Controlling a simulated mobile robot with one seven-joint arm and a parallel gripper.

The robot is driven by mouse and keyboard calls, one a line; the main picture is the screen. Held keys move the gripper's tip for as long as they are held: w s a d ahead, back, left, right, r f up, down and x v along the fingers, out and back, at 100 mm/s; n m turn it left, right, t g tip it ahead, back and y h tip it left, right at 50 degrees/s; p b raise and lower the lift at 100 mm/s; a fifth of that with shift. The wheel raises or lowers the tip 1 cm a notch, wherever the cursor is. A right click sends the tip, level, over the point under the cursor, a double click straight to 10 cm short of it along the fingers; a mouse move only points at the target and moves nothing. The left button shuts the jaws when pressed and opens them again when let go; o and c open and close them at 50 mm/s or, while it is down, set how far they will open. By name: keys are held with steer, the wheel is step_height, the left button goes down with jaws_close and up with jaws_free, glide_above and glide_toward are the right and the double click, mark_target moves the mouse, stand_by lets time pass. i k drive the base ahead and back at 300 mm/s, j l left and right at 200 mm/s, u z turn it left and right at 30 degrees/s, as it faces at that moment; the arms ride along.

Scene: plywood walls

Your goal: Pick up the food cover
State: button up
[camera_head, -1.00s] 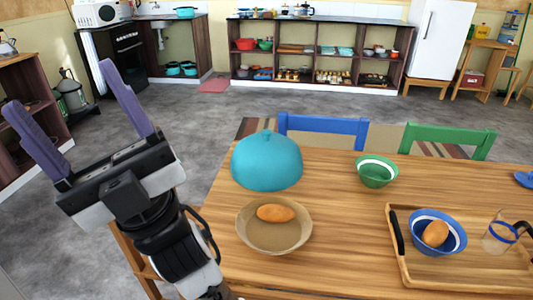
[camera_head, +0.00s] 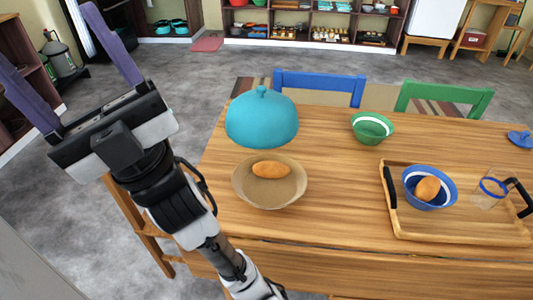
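The food cover (camera_head: 262,119) is a turquoise dome with a small knob on top. My gripper (camera_head: 55,50) is at the left of the view, raised and pointing away from me. Its two purple fingers are spread wide with nothing between them. It is to the left of the food cover and clear of it.
On the table (camera_head: 330,228) are a green bowl (camera_head: 371,129) and a wooden tray (camera_head: 440,228) with a blue bowl (camera_head: 430,196) and a glass mug (camera_head: 489,192). Blue (camera_head: 320,88) and green (camera_head: 445,99) chairs stand behind.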

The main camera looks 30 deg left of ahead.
mark_target(262, 118)
steer(key=k+j+u, duration=0.1)
steer(key=j, duration=0.9)
steer(key=j+u, duration=0.2)
steer(key=j, duration=0.5)
steer(key=i+l, duration=0.45)
